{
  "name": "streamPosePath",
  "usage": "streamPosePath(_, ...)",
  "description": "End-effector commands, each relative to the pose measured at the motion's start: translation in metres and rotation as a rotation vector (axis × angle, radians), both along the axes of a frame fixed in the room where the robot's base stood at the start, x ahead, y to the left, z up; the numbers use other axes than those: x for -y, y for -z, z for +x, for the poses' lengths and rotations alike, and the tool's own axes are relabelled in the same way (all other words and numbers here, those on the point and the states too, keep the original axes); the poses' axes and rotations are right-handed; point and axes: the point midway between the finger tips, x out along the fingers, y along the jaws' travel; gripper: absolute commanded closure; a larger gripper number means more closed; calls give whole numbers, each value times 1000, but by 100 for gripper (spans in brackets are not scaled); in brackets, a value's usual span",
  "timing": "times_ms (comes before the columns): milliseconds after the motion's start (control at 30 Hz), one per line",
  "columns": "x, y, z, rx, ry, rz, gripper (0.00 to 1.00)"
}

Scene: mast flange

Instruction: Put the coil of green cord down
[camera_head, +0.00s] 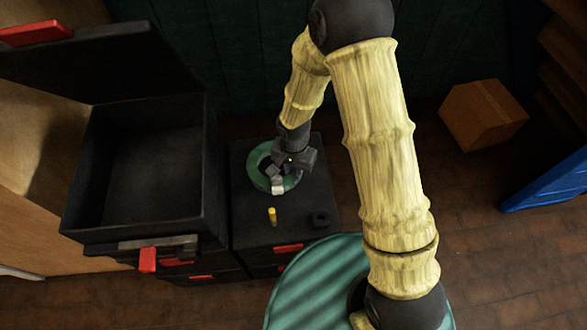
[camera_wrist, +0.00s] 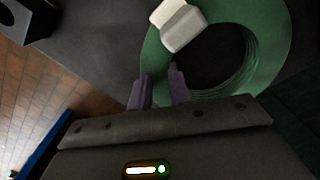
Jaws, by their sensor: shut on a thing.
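The coil of green cord (camera_head: 253,172) is a flat ring at or just above the top of a black cabinet (camera_head: 247,225); I cannot tell whether it touches. A pale grey-white block-like piece (camera_head: 277,189) sits on its band. My gripper (camera_head: 276,173) is over the coil from above. In the wrist view the coil (camera_wrist: 266,30) fills the upper right, with the pale piece (camera_wrist: 182,27) on its band. There my gripper's two purple-grey fingers (camera_wrist: 158,88) straddle the ring's near left side and are shut on it. The coil's underside is hidden.
A small yellow cylinder (camera_head: 272,215) and a black ring-like part (camera_head: 318,219) stand on the cabinet top in front of the coil. An open black case (camera_head: 215,190) with a raised lid is at left. A cardboard box (camera_head: 484,115) lies on the floor at right.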

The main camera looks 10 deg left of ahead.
Motion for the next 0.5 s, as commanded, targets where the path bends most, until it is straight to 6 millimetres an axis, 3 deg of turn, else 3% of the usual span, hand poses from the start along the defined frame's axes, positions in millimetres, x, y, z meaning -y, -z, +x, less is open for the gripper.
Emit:
streamPosePath(100,0,4,0,0,0,0,100)
streamPosePath(133,0,3,0,0,0,0,75)
streamPosePath(200,0,2,0,0,0,0,62)
streamPosePath(500,0,2,0,0,0,0,60)
